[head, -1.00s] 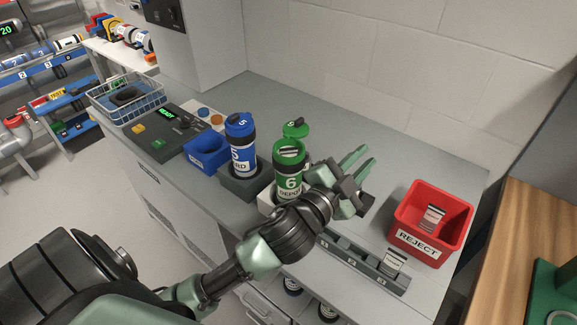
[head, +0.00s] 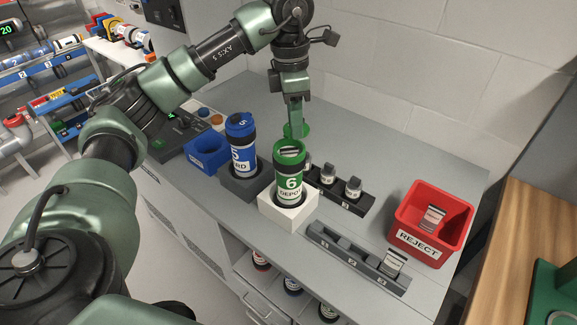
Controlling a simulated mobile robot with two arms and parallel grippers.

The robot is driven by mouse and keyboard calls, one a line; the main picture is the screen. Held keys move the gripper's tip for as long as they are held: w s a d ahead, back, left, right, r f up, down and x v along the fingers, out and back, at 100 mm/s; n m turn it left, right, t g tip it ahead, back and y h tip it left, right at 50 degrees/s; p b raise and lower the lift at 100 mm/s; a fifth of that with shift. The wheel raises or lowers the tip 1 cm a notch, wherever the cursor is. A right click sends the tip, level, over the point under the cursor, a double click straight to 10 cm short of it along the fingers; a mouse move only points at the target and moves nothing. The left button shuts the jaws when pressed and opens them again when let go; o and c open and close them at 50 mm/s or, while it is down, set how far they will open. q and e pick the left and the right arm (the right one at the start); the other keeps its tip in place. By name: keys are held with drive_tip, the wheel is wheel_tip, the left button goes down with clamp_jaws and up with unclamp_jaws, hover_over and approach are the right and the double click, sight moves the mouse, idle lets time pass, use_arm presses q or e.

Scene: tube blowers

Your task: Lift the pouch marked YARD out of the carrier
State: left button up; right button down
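The green carrier (head: 290,178), marked 6 and DEPOT, stands upright in a white block (head: 287,213). Its green lid (head: 303,131) is swung open at the back. Inside its mouth I see the pale and dark top of a pouch (head: 290,151); its mark cannot be read. My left gripper (head: 295,138) points down just above and behind the carrier's mouth, in front of the lid. Its fingers show edge-on, so the gap between them is hidden. I see nothing held in it. My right gripper is out of view.
A blue carrier (head: 241,142), lid on, stands in a dark block beside the green one. A dark rack (head: 348,204) with pouches, a grey slotted rack (head: 338,250) and a red REJECT bin (head: 405,240) lie right. A blue tray (head: 207,160) is left.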

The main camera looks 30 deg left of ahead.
sight(289, 150)
use_arm(q)
drive_tip(key=shift+s+a+r+y, duration=0.15)
drive_tip(key=shift+a+r, duration=0.1)
drive_tip(key=shift+a, duration=0.3)
drive_tip(key=shift+s+a+r+y, duration=0.1)
drive_tip(key=shift+a+r+y, duration=0.1)
drive_tip(key=shift+a, duration=0.3)
drive_tip(key=shift+s+a+f, duration=0.1)
drive_tip(key=shift+a+f, duration=0.05)
drive_tip(key=shift+f, duration=0.05)
drive_tip(key=f+p, duration=0.1)
drive_tip(key=f, duration=0.1)
drive_tip(key=f+p, duration=0.1)
drive_tip(key=f, duration=0.1)
drive_tip(key=d+f+p, duration=0.1)
drive_tip(key=f, duration=0.1)
drive_tip(key=shift+w+f, duration=0.15)
drive_tip(key=shift+w, duration=0.1)
drive_tip(key=shift+f, duration=0.5)
clamp_jaws()
